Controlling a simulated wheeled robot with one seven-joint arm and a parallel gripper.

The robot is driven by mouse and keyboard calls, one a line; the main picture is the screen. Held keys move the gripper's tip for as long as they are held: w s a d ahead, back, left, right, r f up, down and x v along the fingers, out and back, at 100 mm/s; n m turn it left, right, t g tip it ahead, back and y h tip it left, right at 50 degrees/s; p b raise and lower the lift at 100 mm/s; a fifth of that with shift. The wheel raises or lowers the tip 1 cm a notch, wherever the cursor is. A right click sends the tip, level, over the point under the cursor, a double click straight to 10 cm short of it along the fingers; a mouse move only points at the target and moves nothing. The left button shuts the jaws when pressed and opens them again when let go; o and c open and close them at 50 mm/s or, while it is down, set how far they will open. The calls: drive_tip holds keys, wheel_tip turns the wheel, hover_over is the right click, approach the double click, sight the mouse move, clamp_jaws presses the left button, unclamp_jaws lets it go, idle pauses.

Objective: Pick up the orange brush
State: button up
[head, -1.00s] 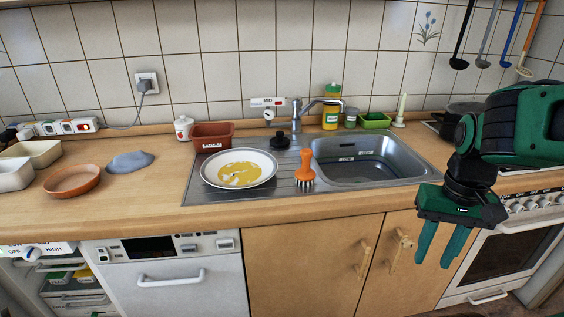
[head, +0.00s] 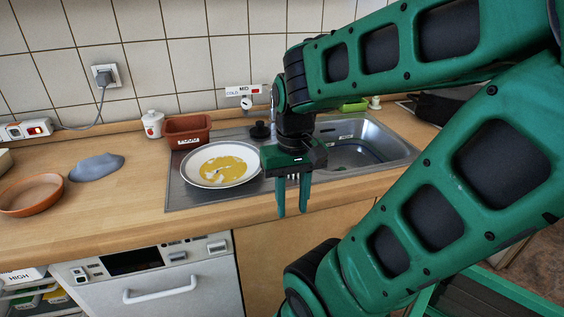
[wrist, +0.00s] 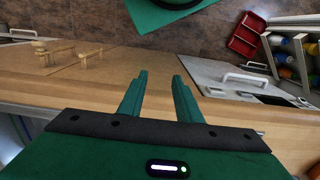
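The orange brush does not show in either current view. In the earlier head view it stands on the steel drainboard between the plate and the sink basin, a spot that my gripper now covers. My gripper (head: 292,198) hangs pointing down in front of the sink's front edge, just right of the plate. In the wrist view its two green fingers (wrist: 160,78) are apart with nothing between them.
A white plate (head: 195,178) with yellow food lies on the drainboard (head: 190,199). A brown tub (head: 187,130), a black knob-like stopper (head: 260,131) and the sink basin (head: 372,150) are nearby.

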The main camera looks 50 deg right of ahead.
drive_tip(key=shift+d, duration=0.1)
drive_tip(key=o, duration=1.1)
drive_tip(key=shift+s+d+r+m, duration=0.1)
drive_tip(key=shift+s+r+m, duration=0.05)
drive_tip(key=shift+r+m, duration=0.25)
drive_tip(key=shift+s+d+r+m, duration=0.1)
drive_tip(key=shift+s+r+m, duration=0.05)
drive_tip(key=shift+r+m, duration=0.2)
drive_tip(key=shift+c, duration=0.2)
drive_tip(key=w+d+r+m, duration=0.2)
drive_tip(key=w+d+m, duration=0.2)
drive_tip(key=d+m, duration=0.1)
drive_tip(key=w+d+r+m, duration=0.3)
drive_tip(key=w+d+m, duration=0.1)
drive_tip(key=d+m, duration=0.1)
drive_tip(key=w+d+r+m, duration=0.3)
drive_tip(key=w+d+m, duration=0.1)
drive_tip(key=d+m, duration=0.1)
drive_tip(key=shift+r+m, duration=0.2)
drive_tip(key=shift+m, duration=0.35)
drive_tip(key=shift+w+f, duration=0.1)
wheel_tip(320, 180, down, 5)
drive_tip(key=shift+d, duration=0.1)
drive_tip(key=shift+w+d+f, duration=0.1)
drive_tip(key=shift+w+f, duration=0.05)
drive_tip(key=shift+f, duration=1.2)
drive_tip(key=shift+w+f, duration=0.15)
drive_tip(key=shift+f, duration=1.2)
